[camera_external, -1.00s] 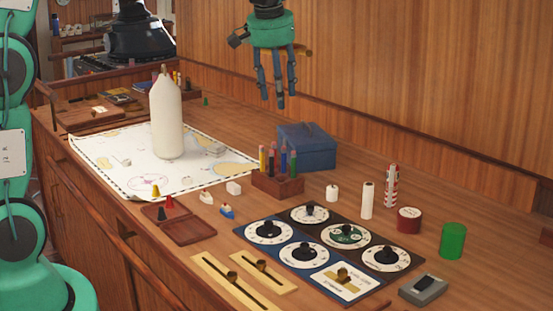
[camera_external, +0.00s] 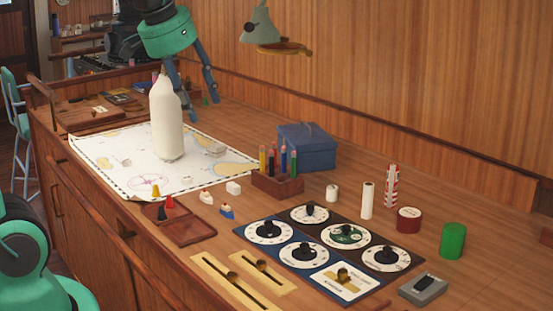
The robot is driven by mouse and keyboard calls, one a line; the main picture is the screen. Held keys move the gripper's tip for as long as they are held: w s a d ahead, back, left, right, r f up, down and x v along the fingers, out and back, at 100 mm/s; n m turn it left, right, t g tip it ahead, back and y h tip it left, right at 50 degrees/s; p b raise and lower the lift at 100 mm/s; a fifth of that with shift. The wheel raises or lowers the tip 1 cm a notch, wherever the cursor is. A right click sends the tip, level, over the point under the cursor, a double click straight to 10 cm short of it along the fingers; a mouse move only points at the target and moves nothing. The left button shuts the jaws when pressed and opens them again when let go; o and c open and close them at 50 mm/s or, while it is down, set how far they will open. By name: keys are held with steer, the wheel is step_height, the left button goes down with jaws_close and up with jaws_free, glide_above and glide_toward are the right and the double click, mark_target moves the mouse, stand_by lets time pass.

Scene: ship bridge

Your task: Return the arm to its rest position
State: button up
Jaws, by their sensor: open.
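My gripper (camera_external: 203,95) is in the upper part of the external view, open, with its dark fingers spread and pointing down. It shows behind and to the right of the white bottle (camera_external: 167,122), above the counter, and nothing shows between its fingers. My green wrist (camera_external: 167,34) shows at the top. The lower part of my arm (camera_external: 25,245) is at the left edge. The links between are out of the picture.
The bottle stands on a chart (camera_external: 112,177). A blue box (camera_external: 307,149), a pencil holder (camera_external: 277,184), a dial panel (camera_external: 330,245) and a green cylinder (camera_external: 453,240) stand on the counter. A wall lamp (camera_external: 262,25) is to the gripper's right.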

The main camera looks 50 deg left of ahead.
steer(key=s+d+f+m+t+b, duration=0.1)
steer(key=s+f, duration=0.4)
steer(key=s, duration=0.7)
steer(key=shift+d+m+b, duration=0.25)
steer(key=shift+m+b, duration=0.05)
steer(key=shift+m, duration=0.2)
